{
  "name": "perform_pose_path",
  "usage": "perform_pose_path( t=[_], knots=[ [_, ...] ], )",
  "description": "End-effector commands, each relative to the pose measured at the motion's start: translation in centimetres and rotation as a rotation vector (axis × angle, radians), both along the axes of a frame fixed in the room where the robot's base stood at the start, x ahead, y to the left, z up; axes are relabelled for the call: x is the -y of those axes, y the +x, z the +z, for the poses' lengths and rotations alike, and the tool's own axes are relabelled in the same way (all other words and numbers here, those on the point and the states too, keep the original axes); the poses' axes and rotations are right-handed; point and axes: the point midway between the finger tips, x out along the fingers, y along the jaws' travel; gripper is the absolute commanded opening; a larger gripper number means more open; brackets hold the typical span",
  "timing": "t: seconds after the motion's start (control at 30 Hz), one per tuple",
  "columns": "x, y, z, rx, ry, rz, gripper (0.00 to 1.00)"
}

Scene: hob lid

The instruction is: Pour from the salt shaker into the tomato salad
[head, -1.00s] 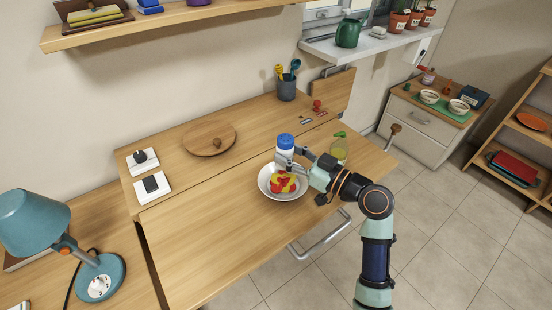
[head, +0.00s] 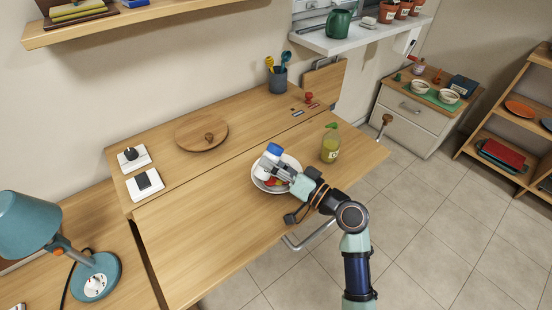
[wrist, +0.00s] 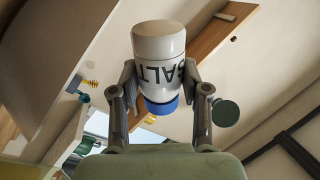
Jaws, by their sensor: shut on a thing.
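The salt shaker (head: 273,150), white with a blue cap, is held in my gripper (head: 272,166) above the bowl, tilted in the head view. In the wrist view the shaker (wrist: 159,45) sits between both fingers (wrist: 160,95), its SALT lettering upside down and its blue cap at the lower end of the picture. The white bowl (head: 293,163) stands on the wooden worktop below. The red and yellow tomato salad (head: 272,183) in it is mostly hidden by my gripper and the shaker. No falling salt can be made out.
A green-topped bottle (head: 330,146) stands right of the bowl, close to my arm. A round wooden lid (head: 187,130), two switch plates (head: 145,184) and a utensil cup (head: 278,82) are further off. The worktop (head: 215,225) left and in front of the bowl is clear.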

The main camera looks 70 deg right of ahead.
Motion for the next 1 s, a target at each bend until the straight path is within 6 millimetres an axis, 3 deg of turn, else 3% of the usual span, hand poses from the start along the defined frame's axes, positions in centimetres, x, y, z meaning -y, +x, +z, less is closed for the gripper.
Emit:
perform_pose_path(
  t=[0.3,1.0],
  knots=[
    [-0.7,0.3,-0.7,0.081,0.222,0.001,0.08],
    [-1.2,0.4,-1.3,0.19,0.516,0.0,0.08]
  ],
)
